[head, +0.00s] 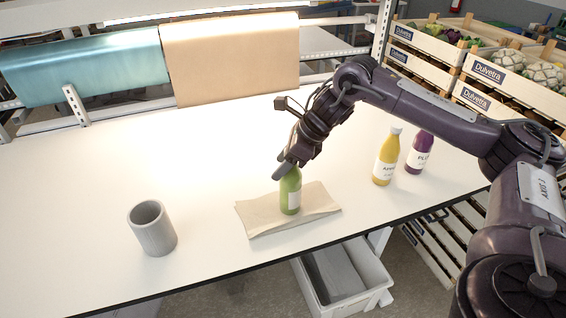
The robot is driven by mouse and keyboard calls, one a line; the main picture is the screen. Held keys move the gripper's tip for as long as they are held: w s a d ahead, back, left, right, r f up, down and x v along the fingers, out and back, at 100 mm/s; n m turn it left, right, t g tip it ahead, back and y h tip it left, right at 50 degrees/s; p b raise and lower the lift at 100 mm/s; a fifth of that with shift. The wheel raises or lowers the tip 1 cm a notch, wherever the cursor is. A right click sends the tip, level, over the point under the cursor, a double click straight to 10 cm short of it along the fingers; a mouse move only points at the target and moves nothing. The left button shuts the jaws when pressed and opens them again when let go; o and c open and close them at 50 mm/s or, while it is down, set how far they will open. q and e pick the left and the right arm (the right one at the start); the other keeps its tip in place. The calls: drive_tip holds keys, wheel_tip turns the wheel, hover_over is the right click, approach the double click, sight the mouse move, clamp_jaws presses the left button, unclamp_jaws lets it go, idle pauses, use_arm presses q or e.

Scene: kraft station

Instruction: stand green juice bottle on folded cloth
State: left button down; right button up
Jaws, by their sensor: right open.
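The green juice bottle (290,193) stands upright on the folded cloth (262,217), near the cloth's middle. The beige cloth lies flat near the front edge of the white table. My right gripper (287,172) is at the top of the bottle, reaching down from above. It is open, and its fingers hide the bottle's cap. I cannot tell whether a finger touches the bottle. My left gripper is out of view.
A grey ribbed cup (152,228) stands to the left. A yellow bottle (386,158) and a purple bottle (419,152) stand to the right. Paper rolls (230,62) hang at the back. A white bin (375,277) is below the front edge.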

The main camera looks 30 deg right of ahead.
drive_tip(key=shift+s+d+r+b, duration=0.1)
drive_tip(key=shift+d+r+b, duration=0.15)
drive_tip(key=shift+r, duration=0.4)
drive_tip(key=b+v, duration=0.1)
drive_tip(key=v, duration=0.5)
drive_tip(key=shift+a, duration=0.15)
drive_tip(key=p+v, duration=0.2)
drive_tip(key=v, duration=0.3)
drive_tip(key=shift+s+r, duration=0.15)
